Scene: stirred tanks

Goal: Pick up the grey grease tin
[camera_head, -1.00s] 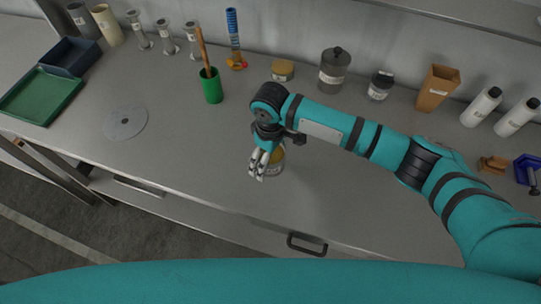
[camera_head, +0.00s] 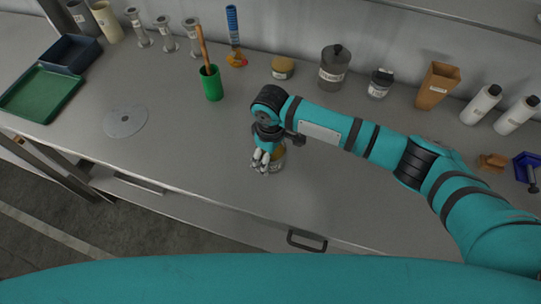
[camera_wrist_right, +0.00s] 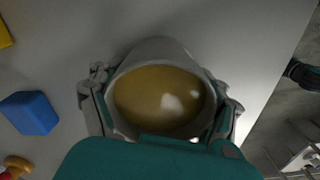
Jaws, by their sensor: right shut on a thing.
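The grey grease tin (camera_wrist_right: 158,52) is an open round tin with yellow-brown grease inside, standing on the grey bench. In the head view only part of the tin (camera_head: 279,161) shows, since my right gripper (camera_head: 263,163) covers its left side. In the right wrist view the fingers of my right gripper (camera_wrist_right: 163,105) lie against opposite sides of the tin, shut on it. No gap under the tin can be made out. My left gripper is not in view.
A green cup (camera_head: 211,84) with a wooden-handled tool, a tan-topped tin (camera_head: 283,68) and a dark lidded jar (camera_head: 334,68) stand behind. A grey disc (camera_head: 125,121) and green tray (camera_head: 42,94) lie left. The bench front near the tin is clear.

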